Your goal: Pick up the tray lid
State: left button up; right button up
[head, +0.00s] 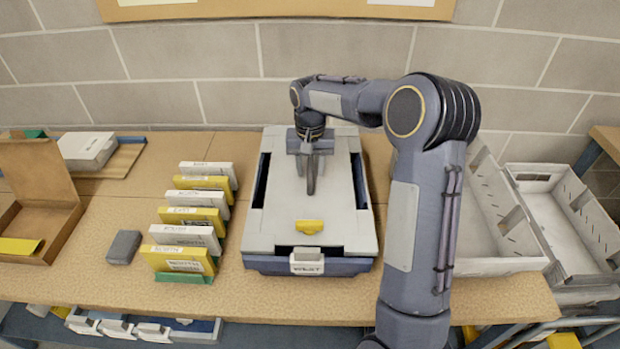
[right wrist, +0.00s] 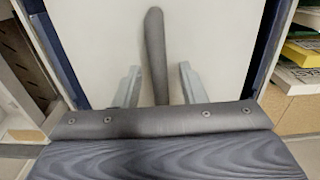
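The tray lid (head: 337,205) is a pale grey plate with a yellow tab at its front, lying on a dark blue tray (head: 262,265) on the table. In the right wrist view the lid (right wrist: 100,35) fills most of the picture, and its dark upright handle (right wrist: 154,50) stands in the middle. My right gripper (head: 311,170) is over the middle of the lid. Its two grey fingers (right wrist: 158,86) are apart, one on each side of the handle, with a gap on both sides. My left gripper is not in view.
A row of yellow and white labelled boxes (head: 190,222) stands left of the tray, with a small grey block (head: 124,247) beside it. An open cardboard box (head: 40,190) is at far left. Empty grey bins (head: 560,225) are at right. A block wall closes the back.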

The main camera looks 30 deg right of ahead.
grip_shut()
jog(key=shift+r, duration=0.1)
dwell(0.3)
